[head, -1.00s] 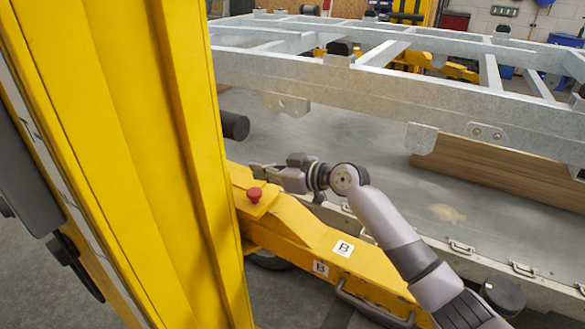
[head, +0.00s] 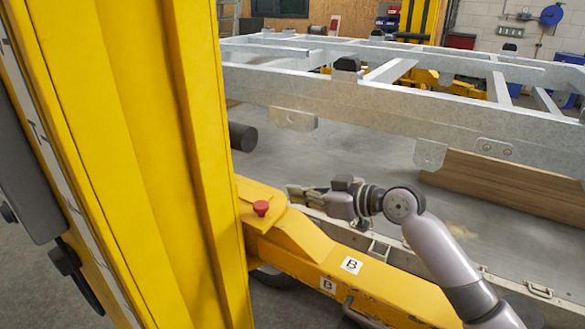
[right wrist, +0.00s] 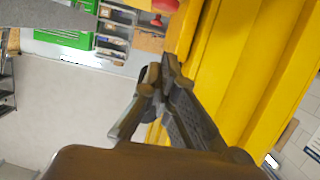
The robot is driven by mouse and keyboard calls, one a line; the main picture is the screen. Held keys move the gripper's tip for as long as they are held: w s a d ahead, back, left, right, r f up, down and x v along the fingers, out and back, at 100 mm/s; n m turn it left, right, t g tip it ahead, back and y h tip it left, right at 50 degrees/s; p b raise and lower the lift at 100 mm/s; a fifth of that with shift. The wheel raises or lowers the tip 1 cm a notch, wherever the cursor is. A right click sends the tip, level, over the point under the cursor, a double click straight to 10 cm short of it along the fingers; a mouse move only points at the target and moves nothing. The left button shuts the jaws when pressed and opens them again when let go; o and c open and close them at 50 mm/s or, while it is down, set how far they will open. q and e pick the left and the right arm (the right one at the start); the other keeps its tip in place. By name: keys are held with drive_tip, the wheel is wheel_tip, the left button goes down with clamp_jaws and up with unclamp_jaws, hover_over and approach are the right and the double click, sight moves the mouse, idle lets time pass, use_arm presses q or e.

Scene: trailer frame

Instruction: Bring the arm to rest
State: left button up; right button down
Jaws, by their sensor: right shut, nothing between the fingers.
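My right gripper (head: 296,192) is near the middle of the head view, at the end of my right arm coming in from the lower right. Its fingers point left, toward the yellow column (head: 120,150). It appears above or just behind the yellow lift base with a red knob (head: 261,207); the gap between them is hard to judge. In the right wrist view the fingers (right wrist: 156,72) are closed together with nothing between them. The red knob also shows at the top of that view (right wrist: 165,5). My left gripper is not in view.
A galvanised trailer frame (head: 400,103) spans the back. A wooden beam (head: 510,184) lies under it at the right, and a dark cylinder (head: 243,137) sits beside the column. Yellow lift base (head: 390,290) runs below my right arm. Grey floor (head: 50,285) is open at lower left.

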drive_tip(key=s+d+f+m+g+h, duration=0.25)
drive_tip(key=s+f+h, duration=0.25)
drive_tip(key=s+f, duration=1.5)
drive_tip(key=s+d+f+m+g+h, duration=0.1)
drive_tip(key=s+d+f+m+h, duration=0.25)
drive_tip(key=s+d, duration=0.4)
drive_tip(key=s+d+f+m+g+h, duration=0.25)
drive_tip(key=s+d+f, duration=0.2)
drive_tip(key=s, duration=0.55)
wheel_tip(320, 180, down, 29)
drive_tip(key=s, duration=0.3)
drive_tip(key=s+d+f+g+h, duration=0.1)
drive_tip(key=s+d+f+g, duration=0.1)
drive_tip(key=s+f, duration=1.1)
drive_tip(key=shift+s+d+f, duration=0.2)
drive_tip(key=shift+s+f, duration=0.15)
drive_tip(key=shift+s, duration=0.9)
